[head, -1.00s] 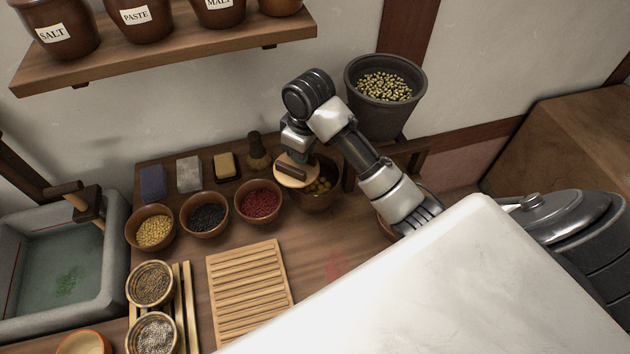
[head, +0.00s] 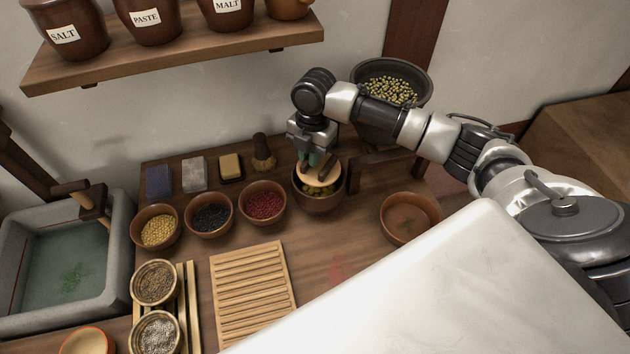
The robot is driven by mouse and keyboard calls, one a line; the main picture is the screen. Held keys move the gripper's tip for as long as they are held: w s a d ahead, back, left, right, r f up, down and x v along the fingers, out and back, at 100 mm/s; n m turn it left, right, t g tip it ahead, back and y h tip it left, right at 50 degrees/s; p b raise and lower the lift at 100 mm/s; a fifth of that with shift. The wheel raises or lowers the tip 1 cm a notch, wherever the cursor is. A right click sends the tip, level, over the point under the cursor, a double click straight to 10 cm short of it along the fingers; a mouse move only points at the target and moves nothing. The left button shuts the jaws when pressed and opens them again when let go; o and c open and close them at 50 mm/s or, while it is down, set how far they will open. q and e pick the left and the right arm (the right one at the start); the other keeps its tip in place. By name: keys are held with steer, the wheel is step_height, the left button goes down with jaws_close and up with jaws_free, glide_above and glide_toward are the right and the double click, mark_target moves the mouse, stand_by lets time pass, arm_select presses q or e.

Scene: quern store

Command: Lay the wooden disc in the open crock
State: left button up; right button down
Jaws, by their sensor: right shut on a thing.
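The wooden disc (head: 314,181) is pale and round, with a dark bar handle across its top. My right gripper (head: 319,163) reaches down from above and is shut on the disc by this handle. The disc is at the mouth of the open crock (head: 319,206), a brown round pot at the back of the wooden counter. Green-yellow contents show in the crock in front of the disc. The disc covers the far part of the mouth; I cannot tell whether it touches the contents or the rim. My left gripper is not in view.
Bowls of red (head: 263,207), black (head: 211,219) and yellow (head: 157,232) grains stand left of the crock. A wide brown bowl (head: 410,222) stands to its right. A grey pot of seeds (head: 391,82) is behind my arm. A slatted board (head: 252,290) lies in front.

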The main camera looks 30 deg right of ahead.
mark_target(310, 188)
step_height(310, 188, down, 8)
steer(key=shift+f, duration=0.1)
stand_by(0.4)
steer(key=shift+f, duration=0.3)
steer(key=c, duration=1.4)
jaws_free()
steer(key=r, duration=0.8)
steer(key=d+r, duration=0.1)
steer(key=r, duration=0.3)
steer(key=shift+w+d+r+b, duration=0.1)
steer(key=shift+w+r+b, duration=0.25)
